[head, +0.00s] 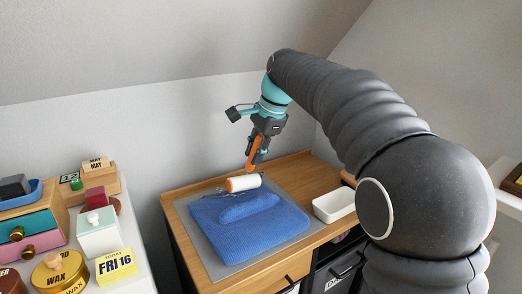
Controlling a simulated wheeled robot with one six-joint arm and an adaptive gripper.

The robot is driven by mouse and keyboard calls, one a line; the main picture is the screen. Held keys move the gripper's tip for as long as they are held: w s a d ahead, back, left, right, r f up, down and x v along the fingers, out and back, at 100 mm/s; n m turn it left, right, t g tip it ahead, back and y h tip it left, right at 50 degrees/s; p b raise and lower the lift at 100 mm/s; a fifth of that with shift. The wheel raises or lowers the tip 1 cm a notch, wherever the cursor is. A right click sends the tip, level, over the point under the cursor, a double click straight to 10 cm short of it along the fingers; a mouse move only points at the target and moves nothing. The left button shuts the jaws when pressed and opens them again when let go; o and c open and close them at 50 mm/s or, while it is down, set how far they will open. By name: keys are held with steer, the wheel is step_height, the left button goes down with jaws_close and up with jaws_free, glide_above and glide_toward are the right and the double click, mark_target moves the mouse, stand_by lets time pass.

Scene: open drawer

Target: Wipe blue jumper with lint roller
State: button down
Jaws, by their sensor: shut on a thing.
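The blue jumper (262,232) lies folded on a grey mat (207,254) on a wooden cabinet top, with a rolled or folded part on its far half. My gripper (257,151) is shut on the orange handle of the lint roller (243,183), above the far side of the mat. The roller's white head hangs below the gripper at the jumper's far edge. I cannot tell whether it touches the jumper.
A white open tray (334,205) stands on the cabinet top (292,166) right of the mat. At the left, a white surface holds small drawers (28,237), a white box (98,238), a wax tin (60,272) and a calendar block (116,266). Walls stand behind.

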steer(key=shift+s+a, duration=1.8)
steer(key=shift+a, duration=0.7)
steer(key=shift+w+d, duration=4.15)
steer(key=shift+d, duration=0.55)
steer(key=s+a, duration=0.7)
steer(key=a, duration=0.3)
steer(key=shift+s, duration=0.2)
steer(key=shift+a+r, duration=0.1)
steer(key=shift+r, duration=2.95)
